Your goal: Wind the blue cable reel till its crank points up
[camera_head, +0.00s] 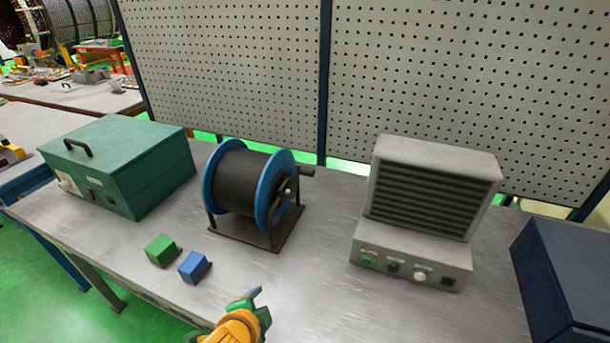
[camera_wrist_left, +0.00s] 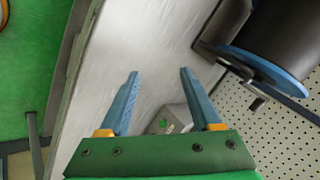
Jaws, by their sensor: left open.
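The cable reel (camera_head: 240,178) has blue flanges and black cable and stands on a dark frame at the middle of the bench. Its crank (camera_head: 299,175) is on the right flange and reaches up and right in the head view, toward the pegboard. The reel (camera_wrist_left: 275,45) also shows at the upper right of the left wrist view, with the crank (camera_wrist_left: 257,102) below its blue flange. My left gripper (camera_head: 256,307) is in front of the reel, near the bench's front edge, apart from it. In the left wrist view its fingers (camera_wrist_left: 158,74) are open and empty. My right gripper is not in view.
A green block (camera_head: 160,250) and a blue block (camera_head: 194,267) lie left of my gripper. A green case (camera_head: 120,165) stands at the left, a grey louvred unit (camera_head: 425,200) right of the reel, and a dark blue box (camera_head: 565,280) far right. Pegboard (camera_head: 230,70) stands behind.

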